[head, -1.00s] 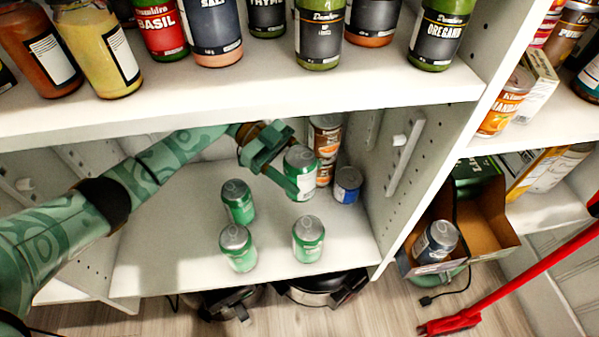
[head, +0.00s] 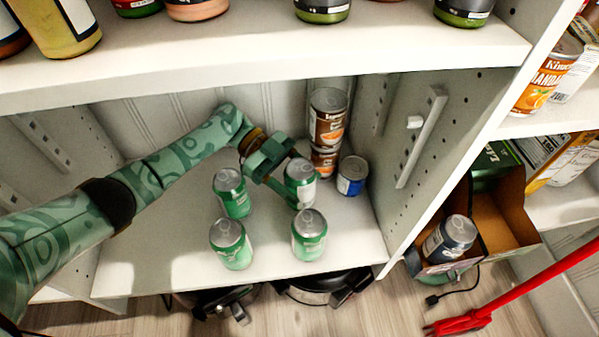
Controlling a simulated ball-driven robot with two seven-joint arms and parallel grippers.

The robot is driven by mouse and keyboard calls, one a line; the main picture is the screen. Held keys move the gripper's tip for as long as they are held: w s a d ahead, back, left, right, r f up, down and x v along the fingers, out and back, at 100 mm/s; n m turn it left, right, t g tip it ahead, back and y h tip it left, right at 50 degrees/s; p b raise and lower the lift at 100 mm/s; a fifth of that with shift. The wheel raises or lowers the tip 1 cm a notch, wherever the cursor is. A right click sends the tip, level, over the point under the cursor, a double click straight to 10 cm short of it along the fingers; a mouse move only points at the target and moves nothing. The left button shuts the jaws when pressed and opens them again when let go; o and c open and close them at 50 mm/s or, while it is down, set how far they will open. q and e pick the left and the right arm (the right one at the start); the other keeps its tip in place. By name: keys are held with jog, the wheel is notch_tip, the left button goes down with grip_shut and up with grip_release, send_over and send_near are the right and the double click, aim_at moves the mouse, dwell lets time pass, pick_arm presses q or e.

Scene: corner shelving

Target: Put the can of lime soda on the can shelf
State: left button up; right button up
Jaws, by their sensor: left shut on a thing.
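My left gripper (head: 290,187) is shut on a green and silver can (head: 301,174), the can of lime soda by its look, though its label is too small to read. The can is upright, over or on the back right of the can shelf (head: 165,262); I cannot tell whether its base touches the board. Three like green cans stand on that shelf: one at the back left (head: 232,200), one at the front left (head: 232,250) and one in front of the held can (head: 309,240). My right gripper is not in view.
A blue can (head: 351,180) and stacked brown cans (head: 327,122) stand close to the right of and behind the held can. The upper shelf board (head: 250,75) hangs over my arm. A cardboard box (head: 505,215) with a dark can (head: 450,240) is at the right.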

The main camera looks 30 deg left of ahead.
pick_arm(q)
jog(key=shift+f, duration=0.5)
dwell(0.5)
jog(key=o, duration=1.4)
jog(key=shift+f, duration=0.1)
